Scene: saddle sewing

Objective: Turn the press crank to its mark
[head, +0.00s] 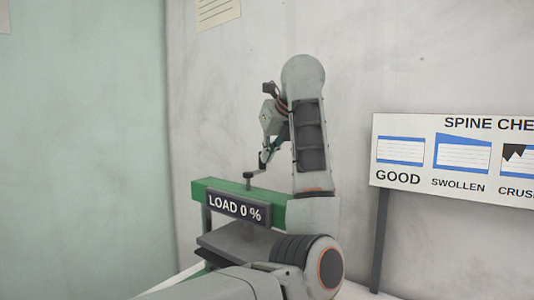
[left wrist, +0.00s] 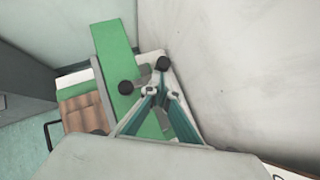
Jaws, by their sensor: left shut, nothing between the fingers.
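The green press beam (head: 280,203) carries a dark sign (head: 235,208) reading "LOAD 0 %". The press crank (head: 249,177) stands on top of the beam, with a dark end on its upright screw. My left gripper (head: 263,165) points down just above and right of the crank, its fingers shut with nothing between them. In the left wrist view, the closed fingertips (left wrist: 163,86) are close beside the crank's grey arm and dark knobs (left wrist: 126,87). I cannot tell whether they touch it. No crank mark can be made out. My right gripper is out of view.
A board (head: 450,155) on a post shows "GOOD", "SWOLLEN" and a cut-off third label at the right. Walls stand behind and to the left of the press. A brown ribbed block (left wrist: 85,110) lies beside the beam in the left wrist view.

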